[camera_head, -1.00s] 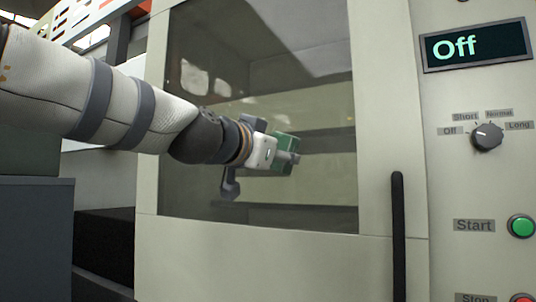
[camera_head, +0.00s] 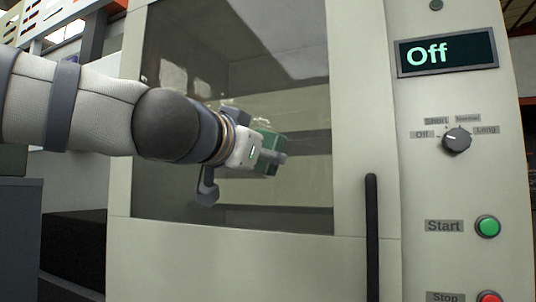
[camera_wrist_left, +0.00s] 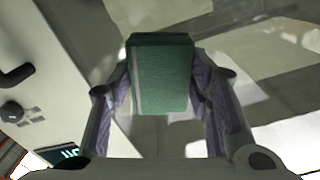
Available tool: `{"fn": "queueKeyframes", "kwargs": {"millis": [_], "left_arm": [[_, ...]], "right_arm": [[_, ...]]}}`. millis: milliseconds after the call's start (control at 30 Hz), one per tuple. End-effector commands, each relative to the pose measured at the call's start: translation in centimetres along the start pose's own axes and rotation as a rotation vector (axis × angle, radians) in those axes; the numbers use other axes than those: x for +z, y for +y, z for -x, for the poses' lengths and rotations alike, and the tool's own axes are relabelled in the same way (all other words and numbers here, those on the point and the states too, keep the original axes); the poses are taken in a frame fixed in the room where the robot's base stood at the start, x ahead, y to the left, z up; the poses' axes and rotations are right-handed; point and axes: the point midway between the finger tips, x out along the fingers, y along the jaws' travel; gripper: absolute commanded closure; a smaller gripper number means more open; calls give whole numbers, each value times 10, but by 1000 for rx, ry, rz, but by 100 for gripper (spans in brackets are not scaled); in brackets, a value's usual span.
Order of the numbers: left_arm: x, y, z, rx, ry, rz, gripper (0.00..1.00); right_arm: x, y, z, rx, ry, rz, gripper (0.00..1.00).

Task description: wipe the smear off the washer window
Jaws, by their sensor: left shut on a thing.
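The washer window (camera_head: 300,195) is a dark, see-through pane in the pale washer door. It also fills much of the left wrist view (camera_wrist_left: 165,135). My left gripper (camera_head: 268,155) is shut on a green block-shaped sponge (camera_head: 266,142), held in front of the middle of the pane. In the left wrist view the green sponge (camera_wrist_left: 160,75) sits upright between both fingers. I cannot tell whether it touches the glass. Faint pale marks (camera_head: 262,122) show just above the sponge; I cannot tell smear from reflection. My right gripper is not in view.
A vertical black door handle (camera_head: 371,240) stands right of the window. The control panel has a display (camera_head: 447,52) reading "Off", a dial (camera_head: 457,140), a green Start button (camera_head: 488,227) and a red Stop button (camera_head: 490,298). A grey cabinet (camera_head: 20,235) stands at the left.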

Motion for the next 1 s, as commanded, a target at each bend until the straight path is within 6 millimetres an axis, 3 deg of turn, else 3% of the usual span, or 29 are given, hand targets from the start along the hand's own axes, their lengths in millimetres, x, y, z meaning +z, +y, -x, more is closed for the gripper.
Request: {"fn": "queueKeyframes", "kwargs": {"millis": [167, 467, 733, 1000], "left_arm": [[-4, 1, 20, 1, 6, -3, 77], [-3, 0, 22, 0, 5, -4, 77], [-3, 1, 48, 1, 6, -2, 77], [-2, 1, 52, 1, 5, -4, 77]], "right_arm": [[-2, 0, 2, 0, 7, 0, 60], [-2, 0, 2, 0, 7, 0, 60], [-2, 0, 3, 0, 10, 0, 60], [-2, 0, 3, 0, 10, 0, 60]]}}
